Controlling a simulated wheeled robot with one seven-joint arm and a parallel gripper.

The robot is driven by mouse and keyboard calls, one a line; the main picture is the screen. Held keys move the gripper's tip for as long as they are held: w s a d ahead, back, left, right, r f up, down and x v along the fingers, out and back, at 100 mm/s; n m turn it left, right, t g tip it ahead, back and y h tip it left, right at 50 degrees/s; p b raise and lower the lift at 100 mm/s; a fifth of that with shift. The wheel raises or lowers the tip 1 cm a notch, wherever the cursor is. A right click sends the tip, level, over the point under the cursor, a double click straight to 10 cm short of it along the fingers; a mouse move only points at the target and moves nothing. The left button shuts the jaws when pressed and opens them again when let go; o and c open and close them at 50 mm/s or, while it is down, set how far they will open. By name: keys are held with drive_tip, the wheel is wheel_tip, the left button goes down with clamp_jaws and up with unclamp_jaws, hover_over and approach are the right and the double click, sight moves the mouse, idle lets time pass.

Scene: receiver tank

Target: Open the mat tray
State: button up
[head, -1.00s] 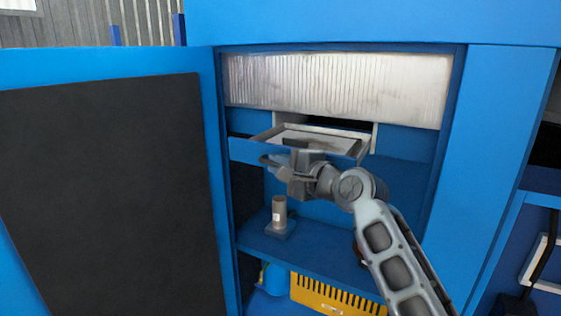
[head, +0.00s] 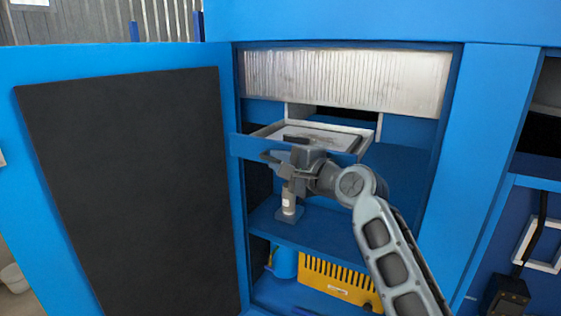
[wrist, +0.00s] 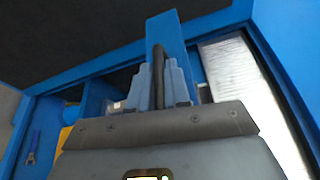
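The mat tray (head: 352,152) is a shallow tray with a blue front and pale walls, and a grey mat lies inside. It stands out of its slot, below the ribbed metal panel in the blue cabinet. My gripper (head: 276,158) is at its front. In the wrist view, my gripper's two fingers (wrist: 159,85) sit on either side of the dark tray handle (wrist: 158,62), close against it, in front of the blue tray front (wrist: 176,38). The fingers' contact with the handle is partly hidden in the head view by my gripper's own body.
The open cabinet door (head: 140,190) with a dark panel fills the left. Below the tray, a grey cylinder on a base (head: 288,204) stands on a shelf. A yellow slotted box (head: 340,280) is lower down. The cabinet's right post (head: 480,170) is beside my arm.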

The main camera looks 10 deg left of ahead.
drive_tip(key=shift+o, duration=0.5)
drive_tip(key=shift+f, duration=0.1)
drive_tip(key=shift+d, duration=0.15)
drive_tip(key=v, duration=0.7)
drive_tip(key=shift+s+d+b, duration=0.2)
drive_tip(key=shift+s+b, duration=0.05)
drive_tip(key=shift+b, duration=0.2)
